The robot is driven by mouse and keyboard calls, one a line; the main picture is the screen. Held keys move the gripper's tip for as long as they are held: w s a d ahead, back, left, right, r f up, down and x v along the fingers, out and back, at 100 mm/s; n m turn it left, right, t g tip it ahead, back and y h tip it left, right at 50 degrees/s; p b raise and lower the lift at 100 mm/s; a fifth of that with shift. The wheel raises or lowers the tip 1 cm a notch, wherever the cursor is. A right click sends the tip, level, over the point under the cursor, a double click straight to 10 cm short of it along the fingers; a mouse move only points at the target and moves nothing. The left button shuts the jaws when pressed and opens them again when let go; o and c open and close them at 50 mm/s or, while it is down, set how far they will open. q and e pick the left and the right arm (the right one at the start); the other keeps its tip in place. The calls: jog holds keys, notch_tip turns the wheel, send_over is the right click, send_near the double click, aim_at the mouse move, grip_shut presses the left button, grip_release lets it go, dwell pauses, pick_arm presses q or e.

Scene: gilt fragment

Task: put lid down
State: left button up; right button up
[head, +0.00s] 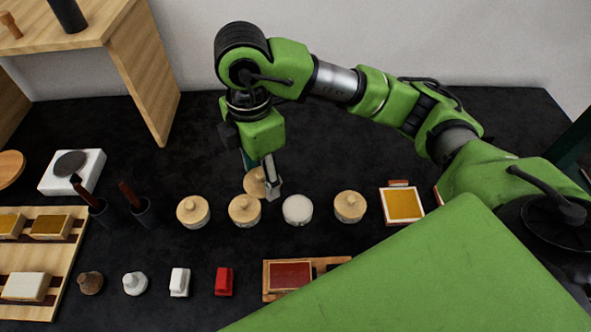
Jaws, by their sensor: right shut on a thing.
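My right gripper (264,180) reaches down over the middle of the black table, shut on a round pale wooden lid (254,183). The lid is just behind the row of small round jars. I cannot tell whether it touches the table. One jar (297,209) in the row shows a white top and has no wooden lid on it; it is to the right of and nearer than the held lid. The jars beside it, one left (244,210), one farther left (193,211) and one right (349,206), have knobbed wooden lids. My left gripper is not in view.
A framed yellow pad (403,204) and a red pad on a wooden tray (290,276) lie to the right. Dark cups (145,211) with sticks, small stamps (223,281), a white block (72,171) and a slatted wooden rack (52,261) are left. The table behind the jars is mostly clear.

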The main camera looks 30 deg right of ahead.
jog(key=w+d+f+p, duration=0.1)
jog(key=w+d+f, duration=0.35)
jog(key=d, duration=0.25)
jog(key=p, duration=0.1)
send_over(295, 172)
jog(key=f, duration=0.4)
jog(key=shift+s+a, duration=0.4)
jog(key=shift+w+d+f+p, duration=0.25)
jog(key=shift+d+f+p, duration=0.1)
jog(key=shift+f, duration=0.2)
notch_tip(295, 172, down, 2)
jog(key=shift+d+f+p, duration=0.1)
jog(key=shift+f+p, duration=0.05)
jog(key=shift+p, duration=0.5)
jog(key=shift+f, duration=0.55)
jog(key=shift+f, duration=0.1)
